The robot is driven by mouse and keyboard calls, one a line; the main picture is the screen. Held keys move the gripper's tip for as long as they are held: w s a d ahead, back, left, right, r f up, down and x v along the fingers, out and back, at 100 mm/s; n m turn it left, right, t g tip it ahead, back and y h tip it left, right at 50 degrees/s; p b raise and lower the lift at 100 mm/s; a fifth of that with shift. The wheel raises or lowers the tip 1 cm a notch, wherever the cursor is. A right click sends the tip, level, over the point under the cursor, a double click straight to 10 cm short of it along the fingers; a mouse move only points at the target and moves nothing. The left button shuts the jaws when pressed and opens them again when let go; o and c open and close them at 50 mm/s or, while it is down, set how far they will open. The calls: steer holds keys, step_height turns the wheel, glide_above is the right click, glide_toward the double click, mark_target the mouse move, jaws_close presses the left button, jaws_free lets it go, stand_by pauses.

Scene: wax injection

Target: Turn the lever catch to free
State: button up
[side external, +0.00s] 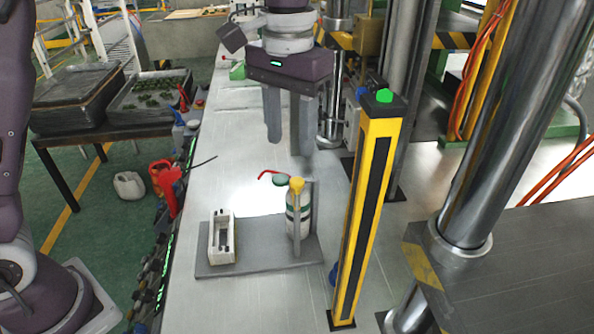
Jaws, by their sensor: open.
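A small grey base plate (272,260) lies on the long pale bench. On its right part stands a white and green cylinder (297,222) with a yellow top (296,185), next to a grey upright post (313,208). A thin red lever (268,173) with a green part sticks out to the left near the yellow top; I take it for the lever catch, but its exact setting is too small to tell. My gripper (289,147) points down above the cylinder, its two fingers apart with nothing between them. It appears clear of the lever.
A white open box (221,238) with dark parts sits on the plate's left. A yellow and black post (365,210) with a green top stands close on the right, with thick steel columns (510,110) beyond. The bench behind the plate is mostly clear.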

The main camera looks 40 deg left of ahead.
mark_target(297, 180)
steer(key=f, duration=0.8)
steer(key=shift+w+d, duration=0.3)
steer(key=shift+w, duration=0.1)
steer(key=shift+r, duration=0.1)
jaws_close()
